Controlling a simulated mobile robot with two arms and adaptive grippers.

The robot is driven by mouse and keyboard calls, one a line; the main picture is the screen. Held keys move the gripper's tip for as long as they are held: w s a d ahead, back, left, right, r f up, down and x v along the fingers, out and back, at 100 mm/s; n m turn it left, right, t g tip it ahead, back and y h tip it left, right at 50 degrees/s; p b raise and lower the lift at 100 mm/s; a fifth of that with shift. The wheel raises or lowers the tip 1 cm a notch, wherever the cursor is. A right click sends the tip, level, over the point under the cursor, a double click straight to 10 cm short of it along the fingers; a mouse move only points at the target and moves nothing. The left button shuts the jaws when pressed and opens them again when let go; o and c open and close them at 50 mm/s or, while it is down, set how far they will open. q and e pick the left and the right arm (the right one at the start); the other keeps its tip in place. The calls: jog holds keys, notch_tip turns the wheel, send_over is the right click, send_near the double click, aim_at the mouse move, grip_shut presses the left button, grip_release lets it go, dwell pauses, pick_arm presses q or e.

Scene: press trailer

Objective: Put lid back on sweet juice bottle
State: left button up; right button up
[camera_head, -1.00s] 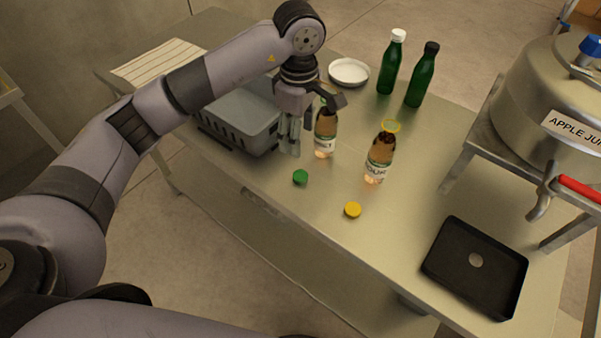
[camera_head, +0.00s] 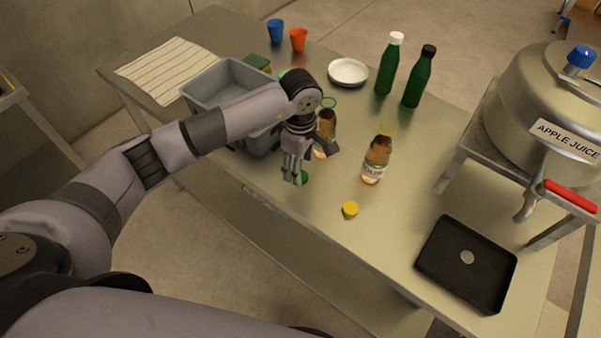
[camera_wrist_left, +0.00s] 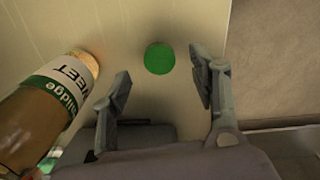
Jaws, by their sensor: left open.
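The sweet juice bottle (camera_head: 328,122) stands on the table behind my left gripper (camera_head: 311,164), which hides part of it. It has a green ring at its open neck and amber juice. The left wrist view shows its "SWEET" label (camera_wrist_left: 62,82) at the left, outside the fingers. The green lid (camera_head: 304,177) lies flat on the table, partly hidden by a finger. In the left wrist view the lid (camera_wrist_left: 159,58) shows between and beyond the two spread fingertips (camera_wrist_left: 160,78). The left gripper is open and empty above the lid. My right gripper is not in view.
A second bottle (camera_head: 376,161) with a yellow ring and its yellow lid (camera_head: 350,209) stand close by on the right. A grey crate (camera_head: 207,85), white plate (camera_head: 348,71), green bottles (camera_head: 389,68), black tray (camera_head: 440,270) and juice pot (camera_head: 530,105) surround them. The front table edge is near.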

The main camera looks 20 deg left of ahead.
pick_arm(q)
jog(key=shift+d+f+p, duration=0.1)
jog(key=shift+f+p, duration=0.35)
jog(key=shift+f, duration=1.25)
jog(key=shift+c, duration=0.2)
jog(key=c, duration=0.8)
